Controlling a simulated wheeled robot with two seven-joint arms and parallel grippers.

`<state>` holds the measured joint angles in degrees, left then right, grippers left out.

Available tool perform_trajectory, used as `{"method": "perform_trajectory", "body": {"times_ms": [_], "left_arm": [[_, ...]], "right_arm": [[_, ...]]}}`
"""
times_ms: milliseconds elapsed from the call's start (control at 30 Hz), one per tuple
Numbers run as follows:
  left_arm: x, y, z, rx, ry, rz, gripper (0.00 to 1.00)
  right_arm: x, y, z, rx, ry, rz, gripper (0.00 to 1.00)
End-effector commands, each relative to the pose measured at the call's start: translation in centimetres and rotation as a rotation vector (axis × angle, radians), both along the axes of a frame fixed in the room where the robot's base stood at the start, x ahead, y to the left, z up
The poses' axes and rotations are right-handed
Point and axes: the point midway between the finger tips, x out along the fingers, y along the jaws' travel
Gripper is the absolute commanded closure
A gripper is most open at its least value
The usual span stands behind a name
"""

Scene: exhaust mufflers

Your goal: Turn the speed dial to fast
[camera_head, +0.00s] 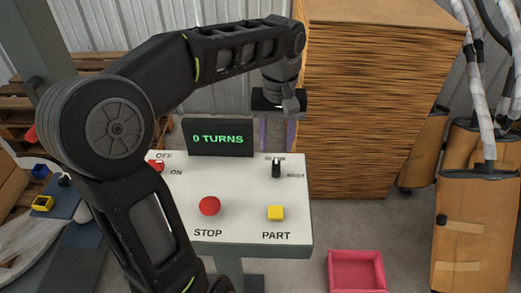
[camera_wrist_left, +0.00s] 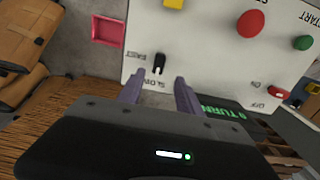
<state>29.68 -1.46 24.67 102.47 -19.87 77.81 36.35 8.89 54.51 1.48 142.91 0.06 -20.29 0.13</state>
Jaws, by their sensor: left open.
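The speed dial (camera_head: 276,169) is a small black knob on the white control panel (camera_head: 240,238), at its back right. In the left wrist view the dial (camera_wrist_left: 160,62) has FAST and SLOW printed beside it. A pale mark on the knob seems to face SLOW. My left gripper (camera_head: 276,143) is above the panel's back edge, pointing down. In the left wrist view its two purple fingers (camera_wrist_left: 160,77) are apart and empty, with the dial just beyond the tips. I cannot tell whether they touch it. My right gripper is in neither view.
The panel also holds a red STOP button (camera_head: 209,206), a yellow PART button (camera_head: 275,213), a green START button (camera_wrist_left: 302,42) and a red ON/OFF switch (camera_head: 156,167). A display (camera_head: 218,138) reads 0 TURNS.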

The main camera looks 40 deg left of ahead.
Motion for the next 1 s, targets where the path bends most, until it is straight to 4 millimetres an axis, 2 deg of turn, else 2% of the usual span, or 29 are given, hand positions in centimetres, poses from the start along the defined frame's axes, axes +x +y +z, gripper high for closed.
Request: {"method": "perform_trajectory", "body": {"times_ms": [333,467,800,1000], "left_arm": [[0.0,0.0,-0.1,0.0,0.0,-0.001,0.58],[0.0,0.0,-0.8,-0.001,0.002,-0.001,0.58],[-0.1,0.0,-5.8,-0.002,0.003,-0.001,0.58],[0.0,0.0,-7.6,-0.001,0.0,-0.001,0.58]], "right_arm": [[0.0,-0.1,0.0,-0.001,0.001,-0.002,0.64],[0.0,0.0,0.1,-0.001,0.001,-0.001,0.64],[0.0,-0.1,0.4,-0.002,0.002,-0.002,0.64],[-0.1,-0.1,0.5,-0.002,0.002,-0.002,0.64]]}}
